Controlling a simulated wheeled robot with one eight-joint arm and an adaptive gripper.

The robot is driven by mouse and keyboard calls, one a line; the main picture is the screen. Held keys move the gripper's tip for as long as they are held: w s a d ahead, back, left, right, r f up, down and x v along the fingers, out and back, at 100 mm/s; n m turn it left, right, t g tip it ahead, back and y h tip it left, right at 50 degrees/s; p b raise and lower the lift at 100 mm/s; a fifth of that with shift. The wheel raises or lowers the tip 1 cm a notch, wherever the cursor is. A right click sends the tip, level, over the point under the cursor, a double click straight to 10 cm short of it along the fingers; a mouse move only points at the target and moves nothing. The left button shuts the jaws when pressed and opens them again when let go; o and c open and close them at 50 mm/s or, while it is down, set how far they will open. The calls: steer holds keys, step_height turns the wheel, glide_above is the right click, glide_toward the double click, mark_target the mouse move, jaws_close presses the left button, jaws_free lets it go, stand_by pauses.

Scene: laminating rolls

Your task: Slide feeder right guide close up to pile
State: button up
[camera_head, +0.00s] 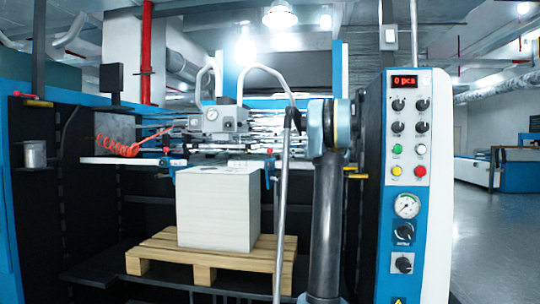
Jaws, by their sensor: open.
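A tall white square pile (215,212) stands on a wooden pallet (200,250) in the middle of the machine. The feeder right guide looks to be the small blue piece (267,178) at the pile's upper right edge. My gripper is not visible.
The grey feeder head (218,122) sits above the pile. The control panel (405,150) with buttons, a gauge and a "0 pcs" display stands at right. Open floor (490,240) lies beyond it.

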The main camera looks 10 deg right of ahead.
mark_target(270, 153)
steer(key=x, duration=0.9)
steer(key=shift+w+a, duration=0.1)
steer(key=shift+a, duration=0.05)
steer(key=shift+c, duration=0.2)
jaws_close()
